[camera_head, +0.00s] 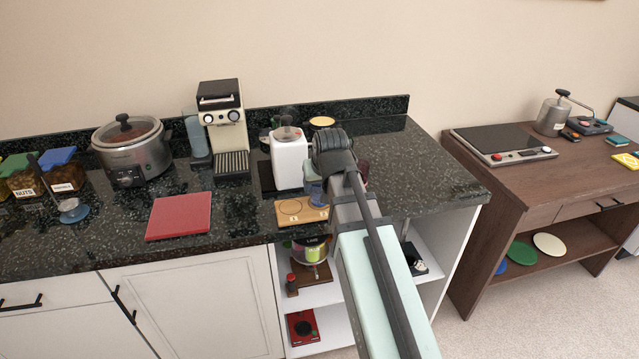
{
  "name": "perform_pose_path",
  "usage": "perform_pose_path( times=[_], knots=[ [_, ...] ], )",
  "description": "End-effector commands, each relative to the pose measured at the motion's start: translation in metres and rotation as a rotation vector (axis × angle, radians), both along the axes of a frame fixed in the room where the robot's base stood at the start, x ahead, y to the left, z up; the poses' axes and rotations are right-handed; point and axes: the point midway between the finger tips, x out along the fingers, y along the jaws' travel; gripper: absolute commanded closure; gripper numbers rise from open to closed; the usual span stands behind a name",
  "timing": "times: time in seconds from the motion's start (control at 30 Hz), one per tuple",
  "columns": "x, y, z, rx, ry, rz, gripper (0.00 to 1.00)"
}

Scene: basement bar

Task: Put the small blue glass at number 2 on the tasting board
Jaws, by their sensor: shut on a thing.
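The tasting board (288,221) is a light wooden board near the counter's front edge, with a ring marking visible on its left part. Its right end is hidden behind my arm, and I cannot read its numbers. A small blue glass (317,194) shows just left of my arm, over the right part of the board. My gripper (322,180) is shut on the blue glass; its fingers are mostly hidden by my arm. I cannot tell whether the glass touches the board.
A white grinder (289,158) stands close behind the board. A purple glass (363,172) shows right of my arm. An espresso machine (222,125), a slow cooker (131,150) and a red mat (179,215) are to the left. The counter's right end (430,170) is clear.

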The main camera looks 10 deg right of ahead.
Motion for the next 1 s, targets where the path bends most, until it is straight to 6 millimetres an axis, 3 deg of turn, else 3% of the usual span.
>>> perform_pose_path(
  times=[0.27,0.3,0.53,1.0],
  knots=[
    [0.000,0.000,-0.003,0.000,0.000,0.000,0.79],
    [0.000,0.000,-0.003,0.000,0.001,0.000,0.36],
    [0.000,0.000,-0.003,0.000,0.000,0.000,0.14],
    [-0.004,0.000,0.008,0.000,-0.001,0.000,0.13]
  ],
)
